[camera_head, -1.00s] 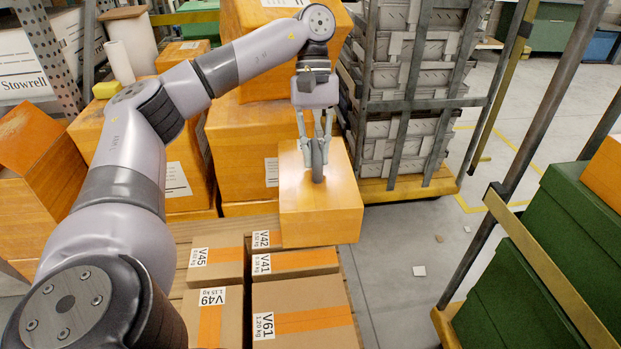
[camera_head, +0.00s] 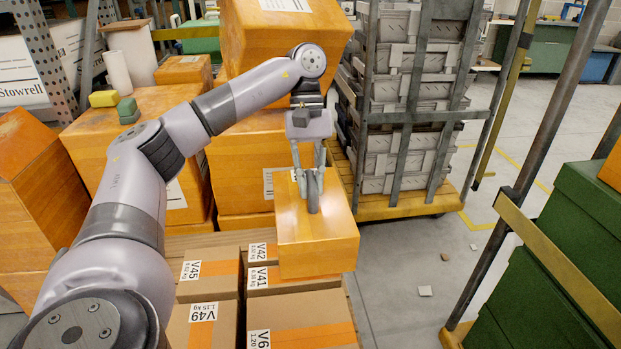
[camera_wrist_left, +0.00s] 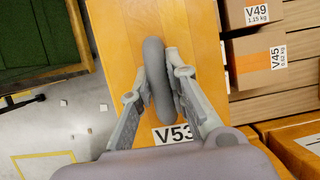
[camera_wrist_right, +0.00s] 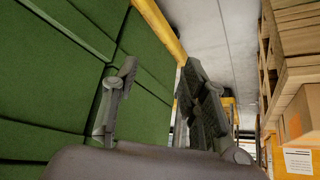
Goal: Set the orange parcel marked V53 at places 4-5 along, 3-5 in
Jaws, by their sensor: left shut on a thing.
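The orange parcel (camera_head: 325,250) hangs at the right edge of the pallet stack, in front of the tall orange boxes. Its V53 label (camera_wrist_left: 170,135) shows in the left wrist view. My left gripper (camera_head: 310,178) is shut on the parcel's grey upright handle (camera_wrist_left: 157,75). The parcel overlaps the cartons V42 (camera_head: 257,250) and V41 (camera_head: 290,271) in the picture; whether it touches them I cannot tell. The wooden pallet (camera_head: 205,241) shows bare slats behind carton V45. My right gripper (camera_wrist_right: 160,68) is open and empty beside green boxes in the right wrist view.
Cartons V45 (camera_head: 205,272) and V49 (camera_head: 200,322) stand on the left, with a larger carton (camera_head: 310,320) at the front. Tall orange boxes (camera_head: 245,165) stand behind.

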